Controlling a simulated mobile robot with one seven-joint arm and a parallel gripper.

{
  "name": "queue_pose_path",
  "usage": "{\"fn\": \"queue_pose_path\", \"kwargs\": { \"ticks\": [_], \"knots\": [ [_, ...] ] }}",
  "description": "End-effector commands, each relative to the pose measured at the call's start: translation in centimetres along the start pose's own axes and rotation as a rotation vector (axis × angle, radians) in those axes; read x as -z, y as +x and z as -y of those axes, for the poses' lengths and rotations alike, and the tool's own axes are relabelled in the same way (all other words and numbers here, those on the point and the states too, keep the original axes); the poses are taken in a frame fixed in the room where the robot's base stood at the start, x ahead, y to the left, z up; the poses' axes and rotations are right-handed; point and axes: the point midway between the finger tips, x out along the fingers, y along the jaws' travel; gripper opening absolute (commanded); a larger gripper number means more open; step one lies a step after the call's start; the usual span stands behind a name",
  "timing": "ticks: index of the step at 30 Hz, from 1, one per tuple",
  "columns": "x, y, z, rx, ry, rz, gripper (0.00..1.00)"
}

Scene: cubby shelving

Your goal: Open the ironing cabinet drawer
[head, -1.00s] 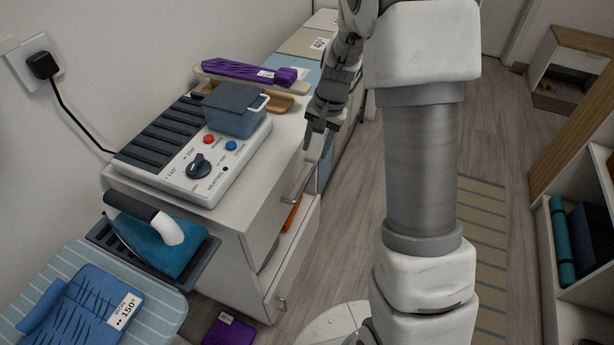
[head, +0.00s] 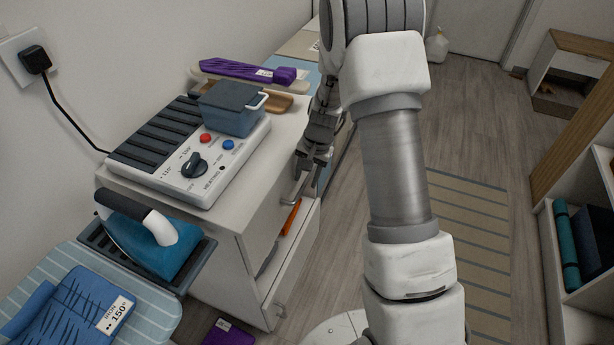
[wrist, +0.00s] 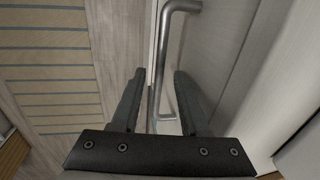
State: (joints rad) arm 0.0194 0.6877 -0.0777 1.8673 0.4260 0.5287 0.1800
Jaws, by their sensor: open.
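The white ironing cabinet (head: 225,215) stands against the wall at left centre in the head view. Its upper drawer front (head: 266,222) looks shut. A metal bar handle (head: 292,197) is on that front, partly covered by my gripper (head: 309,176). In the wrist view, the handle (wrist: 164,55) runs between the two dark fingers of my gripper (wrist: 160,78). The fingers are apart, one on each side of the bar, and not closed on it. I cannot tell how deep the bar lies between them.
A control unit (head: 193,160) with a blue-grey container (head: 232,108) stands on the cabinet top. An iron (head: 150,240) rests in front on the left. An open lower compartment holds an orange item (head: 291,217). A striped mat (head: 470,250) lies on the open floor at right.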

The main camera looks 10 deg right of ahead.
Motion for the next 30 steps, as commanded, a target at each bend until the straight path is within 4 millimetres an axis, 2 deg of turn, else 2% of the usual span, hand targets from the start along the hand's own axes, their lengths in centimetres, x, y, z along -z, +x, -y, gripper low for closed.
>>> {"fn": "queue_pose_path", "kwargs": {
  "ticks": [1, 8, 30],
  "knots": [
    [0.00, -0.02, 0.00, 0.000, 0.000, 0.000, 0.41],
    [0.00, -0.04, -0.01, 0.000, 0.000, 0.000, 0.00],
    [0.00, -0.06, -0.01, 0.000, 0.000, 0.000, 0.00]
  ]
}}
